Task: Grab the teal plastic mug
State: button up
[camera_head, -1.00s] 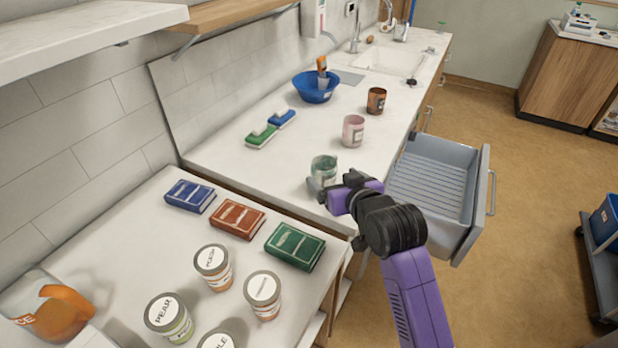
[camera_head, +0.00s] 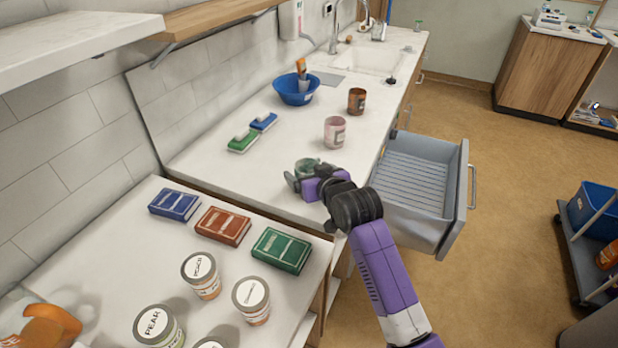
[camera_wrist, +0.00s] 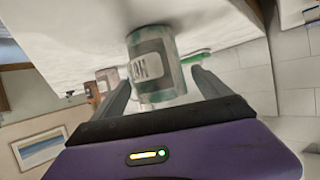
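The teal mug (camera_head: 307,167) stands on the white counter, mostly hidden behind my gripper in the head view. In the wrist view the teal mug (camera_wrist: 156,65) has a pale label with dark letters and sits between the two fingers. My gripper (camera_head: 302,180) is at the mug, low over the counter. In the wrist view my gripper (camera_wrist: 160,85) has its fingers spread, one on each side of the mug, with a visible gap at least on the left. Contact on the right side is hard to tell.
A pink mug (camera_head: 334,132) and a brown mug (camera_head: 356,101) stand behind on the counter (camera_head: 240,180). A blue bowl (camera_head: 296,93) is farther back. An open grey drawer (camera_head: 420,195) juts out to the right. Books and labelled jars (camera_head: 201,275) occupy the nearer surface.

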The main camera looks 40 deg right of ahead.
jog(key=c, duration=1.3)
jog(key=shift+c, duration=0.2)
